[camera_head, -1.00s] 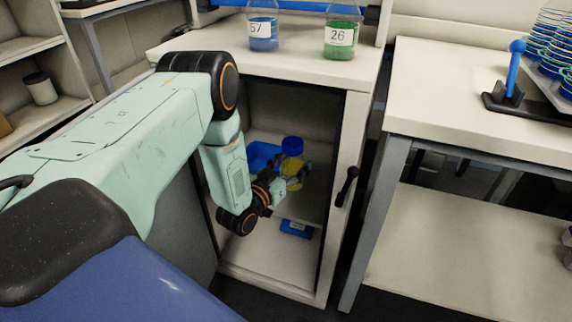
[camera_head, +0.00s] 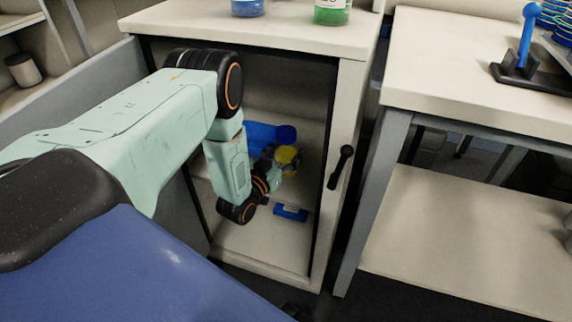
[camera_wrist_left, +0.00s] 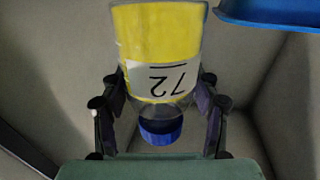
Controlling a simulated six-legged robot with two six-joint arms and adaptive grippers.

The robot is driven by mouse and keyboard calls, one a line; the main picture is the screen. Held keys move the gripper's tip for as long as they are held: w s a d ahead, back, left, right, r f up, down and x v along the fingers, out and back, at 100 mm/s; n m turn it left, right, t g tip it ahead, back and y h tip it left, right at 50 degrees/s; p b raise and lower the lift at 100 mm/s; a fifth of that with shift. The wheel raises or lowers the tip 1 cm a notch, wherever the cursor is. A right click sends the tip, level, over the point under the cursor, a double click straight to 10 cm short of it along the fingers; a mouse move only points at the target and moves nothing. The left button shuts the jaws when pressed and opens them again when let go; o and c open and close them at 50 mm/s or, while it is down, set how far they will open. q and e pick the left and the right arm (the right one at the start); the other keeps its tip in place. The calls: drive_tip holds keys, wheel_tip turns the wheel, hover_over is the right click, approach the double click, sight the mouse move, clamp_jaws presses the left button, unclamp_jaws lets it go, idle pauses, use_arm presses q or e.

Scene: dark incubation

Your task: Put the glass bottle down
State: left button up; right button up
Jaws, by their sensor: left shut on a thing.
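The glass bottle (camera_head: 288,156) has yellow contents and a blue cap. Whether the bottle's base touches a surface is hidden. My right gripper is not in view.
A blue tray-like thing (camera_head: 262,133) is behind the bottle and shows at the wrist view's top right (camera_wrist_left: 275,14). A small blue labelled item (camera_head: 291,213) lies on the cabinet floor. Bottles with blue (camera_head: 247,8) and green (camera_head: 332,12) liquid stand on top.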

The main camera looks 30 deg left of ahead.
sight(286, 162)
use_arm(q)
drive_tip(key=shift+s+f+b, duration=0.1)
drive_tip(key=shift+f+b, duration=0.25)
drive_tip(key=shift+f, duration=0.2)
wheel_tip(286, 162, down, 3)
drive_tip(key=shift+r+b, duration=0.1)
drive_tip(key=shift+b, duration=0.5)
drive_tip(key=shift+r, duration=0.2)
drive_tip(key=shift+f, duration=0.2)
drive_tip(key=o, duration=1.5)
drive_tip(key=shift+o, duration=0.2)
